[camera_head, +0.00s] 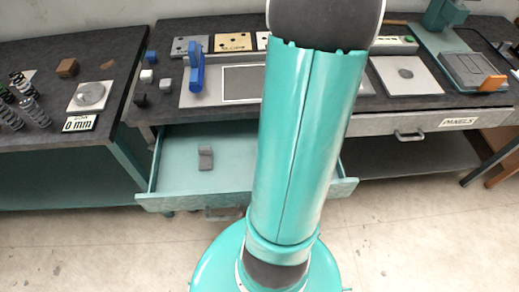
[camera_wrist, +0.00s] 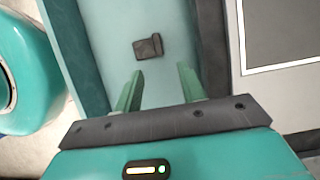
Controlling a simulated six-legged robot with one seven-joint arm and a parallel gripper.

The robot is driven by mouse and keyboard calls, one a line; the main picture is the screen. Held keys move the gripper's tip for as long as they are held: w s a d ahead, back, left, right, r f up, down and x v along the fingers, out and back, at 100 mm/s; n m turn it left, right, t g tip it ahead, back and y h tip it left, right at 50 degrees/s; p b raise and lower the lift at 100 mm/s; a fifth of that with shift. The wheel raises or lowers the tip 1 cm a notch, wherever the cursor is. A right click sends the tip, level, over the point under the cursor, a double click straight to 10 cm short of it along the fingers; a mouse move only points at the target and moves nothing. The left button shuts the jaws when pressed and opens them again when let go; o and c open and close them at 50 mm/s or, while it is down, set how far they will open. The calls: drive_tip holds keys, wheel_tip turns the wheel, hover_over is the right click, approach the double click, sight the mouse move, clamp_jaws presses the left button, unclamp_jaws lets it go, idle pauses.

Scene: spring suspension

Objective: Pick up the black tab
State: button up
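A small dark grey-black L-shaped piece (camera_head: 206,158), which looks like the black tab, lies in the open teal drawer (camera_head: 250,190). It also shows in the wrist view (camera_wrist: 148,46), lying on the drawer floor. My gripper (camera_wrist: 160,80) is open and empty, its two green fingers apart. The piece lies beyond the fingertips in the wrist view, between them and slightly left of centre, and is not touched. My gripper is hidden behind my arm in the head view.
On the table above the drawer stand a blue clamp-like tool (camera_head: 196,72), several small cubes and a framed panel (camera_head: 242,83). The drawer's side walls and front edge surround the piece. The drawer floor around it is clear. A closed drawer (camera_head: 415,124) is at the right.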

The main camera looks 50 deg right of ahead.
drive_tip(key=x, duration=1.3)
drive_tip(key=shift+s+a, duration=0.1)
drive_tip(key=shift+s, duration=0.2)
drive_tip(key=shift+c, duration=0.2)
clamp_jaws()
